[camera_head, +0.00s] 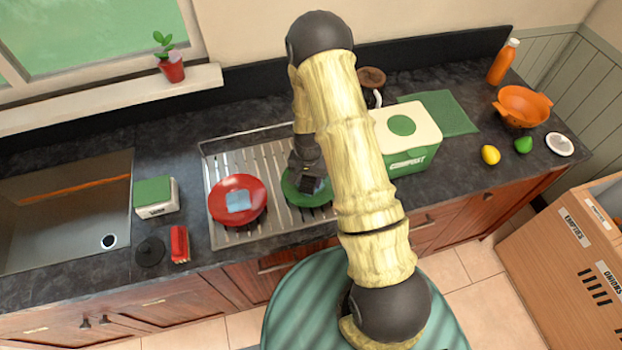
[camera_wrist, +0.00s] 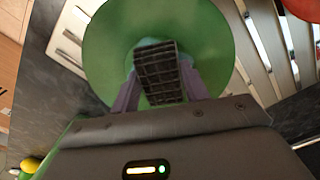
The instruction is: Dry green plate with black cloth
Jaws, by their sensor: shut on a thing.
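The green plate (camera_head: 306,200) lies on the metal drying rack, partly hidden by my arm and gripper. It also fills much of the wrist view (camera_wrist: 105,45). My gripper (camera_head: 309,176) is over the plate and shut on the black cloth (camera_head: 313,184). In the wrist view the cloth (camera_wrist: 158,68) is a dark square with a grid pattern, held between the two fingers in front of the plate's middle. I cannot tell for sure whether the cloth touches the plate.
A red plate (camera_head: 249,187) with a light-blue cloth (camera_head: 238,201) lies left on the drying rack (camera_head: 225,236). The green-and-white compost box (camera_head: 411,157) stands right of my arm. The sink (camera_head: 60,215), a small green-topped box (camera_head: 155,197) and a red item (camera_head: 180,245) are further left.

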